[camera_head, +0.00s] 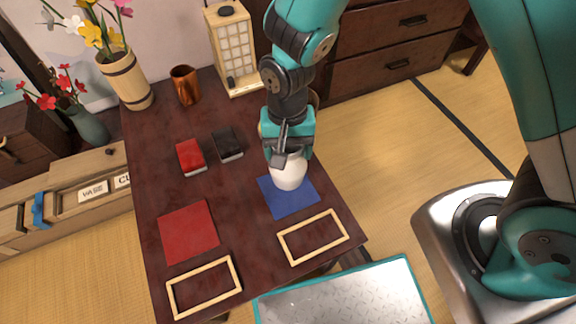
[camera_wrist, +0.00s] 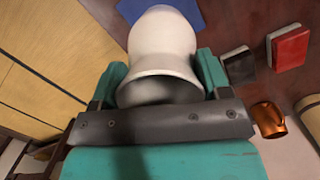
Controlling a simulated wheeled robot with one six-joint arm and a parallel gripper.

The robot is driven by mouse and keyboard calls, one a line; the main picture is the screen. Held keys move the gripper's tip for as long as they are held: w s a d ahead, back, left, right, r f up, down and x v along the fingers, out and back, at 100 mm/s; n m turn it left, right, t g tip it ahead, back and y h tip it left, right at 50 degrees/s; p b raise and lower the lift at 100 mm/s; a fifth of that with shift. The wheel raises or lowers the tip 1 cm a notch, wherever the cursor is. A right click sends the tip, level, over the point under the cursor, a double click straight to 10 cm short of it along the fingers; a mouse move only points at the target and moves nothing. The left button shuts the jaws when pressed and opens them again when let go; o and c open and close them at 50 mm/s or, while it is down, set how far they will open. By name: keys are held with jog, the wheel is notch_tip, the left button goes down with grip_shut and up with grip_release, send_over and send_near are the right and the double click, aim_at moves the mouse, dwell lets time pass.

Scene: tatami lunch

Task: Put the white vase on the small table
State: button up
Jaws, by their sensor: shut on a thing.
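The white vase (camera_head: 289,172) is at the blue square mat (camera_head: 290,203) on the small dark red-brown table (camera_head: 150,200). My gripper (camera_head: 285,150) is shut on the vase near its neck. In the wrist view the vase (camera_wrist: 162,45) sits between the two teal fingers of my gripper (camera_wrist: 160,85), with its open mouth toward the camera. The blue mat (camera_wrist: 190,10) shows behind the vase. I cannot tell whether the vase's base touches the mat, as its lower edge overlaps the mat in the head view.
A red mat (camera_head: 188,232) and two wooden frames (camera_head: 204,287) (camera_head: 313,237) lie on the table's near part. A red box (camera_head: 191,156), black box (camera_head: 228,144), copper mug (camera_head: 185,85), lantern (camera_head: 235,50) and wooden flower vase (camera_head: 124,78) stand farther back.

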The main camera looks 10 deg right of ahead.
jog(key=shift+f+b, duration=0.6)
jog(key=shift+f, duration=2.35)
jog(key=o, duration=1.6)
notch_tip(320, 180, up, 24)
jog(key=s+d+n+y+p, duration=0.2)
jog(key=s+d+n+p, duration=0.1)
jog(key=n, duration=0.1)
jog(key=s+d+r+n, duration=0.1)
jog(key=s+r, duration=0.1)
jog(key=s, duration=0.1)
jog(key=s+d+r+n+t+y, duration=0.1)
jog(key=s+r+n, duration=0.1)
jog(key=s+r, duration=0.1)
jog(key=s+d+r+n+y, duration=0.1)
jog(key=s+r+n, duration=0.1)
jog(key=r, duration=0.1)
jog(key=shift+s+r, duration=0.1)
jog(key=shift+s, duration=0.3)
